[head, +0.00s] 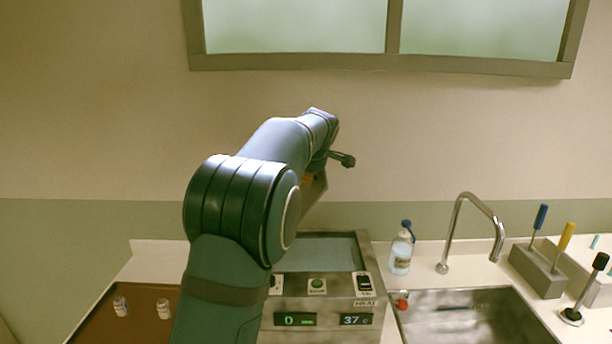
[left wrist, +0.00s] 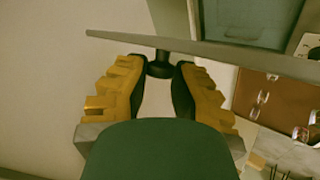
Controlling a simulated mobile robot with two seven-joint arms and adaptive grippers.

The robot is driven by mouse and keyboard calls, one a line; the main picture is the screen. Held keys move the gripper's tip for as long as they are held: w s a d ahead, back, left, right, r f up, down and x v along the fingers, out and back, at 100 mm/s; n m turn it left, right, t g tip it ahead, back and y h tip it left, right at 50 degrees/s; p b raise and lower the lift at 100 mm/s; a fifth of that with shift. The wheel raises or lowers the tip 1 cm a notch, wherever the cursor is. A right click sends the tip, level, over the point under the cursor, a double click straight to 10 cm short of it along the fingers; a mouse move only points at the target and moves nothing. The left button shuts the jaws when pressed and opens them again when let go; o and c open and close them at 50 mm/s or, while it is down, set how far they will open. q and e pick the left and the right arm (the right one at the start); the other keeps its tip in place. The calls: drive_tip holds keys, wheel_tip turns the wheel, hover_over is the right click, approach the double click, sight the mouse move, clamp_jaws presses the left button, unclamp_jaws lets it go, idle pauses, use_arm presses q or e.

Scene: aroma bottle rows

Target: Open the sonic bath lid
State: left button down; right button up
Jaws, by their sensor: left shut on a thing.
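The sonic bath (head: 335,305) stands on the counter with its control panel facing me. Its basin (head: 335,252) shows uncovered behind the panel, with a bluish surface inside. My left arm crosses in front of it, and my left gripper (left wrist: 161,76) is raised above and behind the bath. In the left wrist view its yellow fingers are shut on the dark knob (left wrist: 159,66) of the lid (left wrist: 225,50). The lid shows there as a thin grey plate, nearly edge-on, apart from the basin. In the head view the lid is mostly hidden by my arm. My right gripper is not in view.
A brown tray (head: 140,318) with small vials lies left of the bath. To the right are a clear bottle with a blue top (head: 401,252), a sink (head: 480,315) with a tap (head: 470,205), and a tool holder (head: 540,267). The wall stands behind.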

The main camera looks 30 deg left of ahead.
use_arm(q)
drive_tip(key=shift+s+a+r, duration=0.1)
drive_tip(key=shift+s+a, duration=0.3)
drive_tip(key=shift+a, duration=0.3)
drive_tip(key=s+a+r+n+t+h+p, duration=0.1)
drive_tip(key=s+a+r+n+t+h, duration=0.1)
drive_tip(key=s+a, duration=0.4)
drive_tip(key=shift+s+a+r+t+h, duration=0.4)
drive_tip(key=shift+a+h, duration=0.6)
drive_tip(key=shift+a, duration=1.35)
drive_tip(key=c, duration=0.7)
unclamp_jaws()
drive_tip(key=shift+w, duration=0.1)
drive_tip(key=shift+c, duration=0.2)
drive_tip(key=shift+w+a+r, duration=0.1)
drive_tip(key=shift+r, duration=0.1)
